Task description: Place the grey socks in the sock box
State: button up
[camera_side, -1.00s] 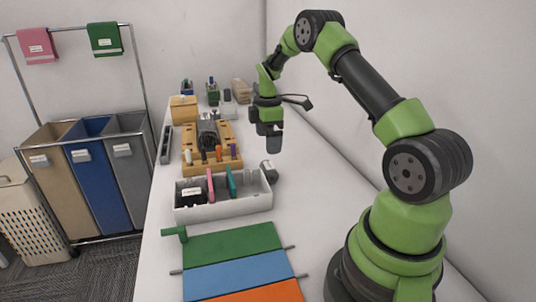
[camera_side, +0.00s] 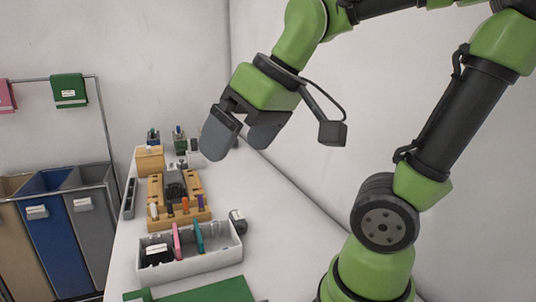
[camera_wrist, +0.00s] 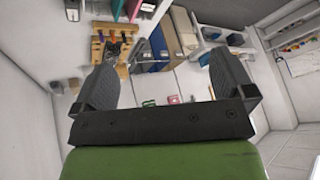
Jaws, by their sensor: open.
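A rolled grey bundle, probably the grey socks (camera_side: 237,221), lies on the white table against the right end of a white box. That open white box, probably the sock box (camera_side: 192,268), has a pink and a teal divider. A dark item with a white label sits in its left compartment; the rest of its inside is hard to make out. My gripper (camera_side: 236,150) is raised well above the table, with its two grey fingers apart and nothing between them. In the wrist view my gripper (camera_wrist: 165,60) is also open and empty.
A wooden rack (camera_side: 180,212) with several coloured handles stands behind the box. A green mat (camera_side: 205,291) lies in front. Tan, blue and grey laundry bins (camera_side: 70,240) stand left of the table.

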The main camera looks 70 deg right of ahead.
jog(key=s, duration=0.1)
jog(key=s+a+m, duration=0.1)
jog(key=s, duration=0.1)
jog(key=s+a+f+m+t, duration=0.1)
jog(key=shift+s+y, duration=0.25)
jog(key=shift+y, duration=0.15)
jog(key=shift+c, duration=1)
jog(key=shift+s+a+f, duration=0.1)
jog(key=shift+s, duration=0.05)
jog(key=shift+c, duration=1.2)
